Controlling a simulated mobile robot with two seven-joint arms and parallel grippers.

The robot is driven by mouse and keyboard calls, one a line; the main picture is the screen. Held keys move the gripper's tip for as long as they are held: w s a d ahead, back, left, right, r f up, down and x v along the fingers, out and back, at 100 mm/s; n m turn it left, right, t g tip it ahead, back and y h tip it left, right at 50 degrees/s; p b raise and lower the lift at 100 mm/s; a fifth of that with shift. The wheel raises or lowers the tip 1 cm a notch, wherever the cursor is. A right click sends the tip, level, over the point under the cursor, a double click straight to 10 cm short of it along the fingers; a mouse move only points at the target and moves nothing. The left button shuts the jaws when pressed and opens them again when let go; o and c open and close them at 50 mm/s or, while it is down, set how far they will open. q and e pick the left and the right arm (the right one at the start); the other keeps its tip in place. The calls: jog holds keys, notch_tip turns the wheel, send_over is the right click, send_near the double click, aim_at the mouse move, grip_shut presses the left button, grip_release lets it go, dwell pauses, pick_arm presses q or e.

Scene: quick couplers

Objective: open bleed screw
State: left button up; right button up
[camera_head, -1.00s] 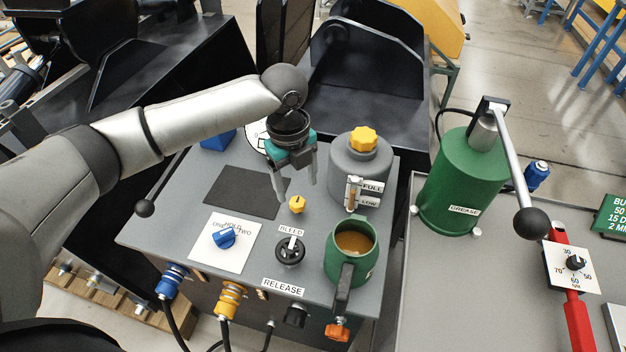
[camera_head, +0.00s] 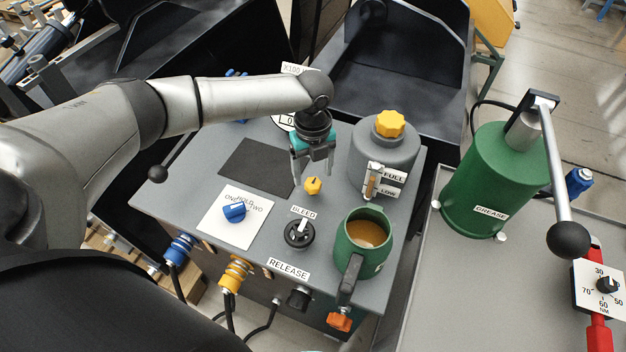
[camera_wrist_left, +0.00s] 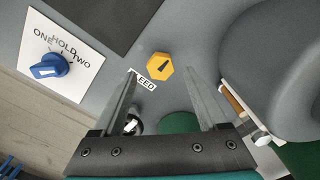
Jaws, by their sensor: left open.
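The bleed screw, a small yellow knob (camera_head: 313,186), stands on the grey box top just behind the BLEED label (camera_head: 303,212). In the left wrist view the yellow knob (camera_wrist_left: 159,66) shows a dark pointer mark and lies a little beyond the fingertips. My left gripper (camera_head: 314,175) is open and points down above the knob, with its fingers apart and nothing between them. In the left wrist view the fingers (camera_wrist_left: 160,85) reach toward the knob and partly cover the BLEED label. My right gripper is not in view.
A grey reservoir (camera_head: 372,160) with a yellow cap stands close right of the gripper. A green mug (camera_head: 358,250), a black release knob (camera_head: 299,234) and a blue selector (camera_head: 234,211) are in front. A green grease can (camera_head: 490,185) stands further right.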

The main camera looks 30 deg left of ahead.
aim_at(313, 188)
pick_arm(q)
jog(key=shift+f, duration=1.5)
grip_shut()
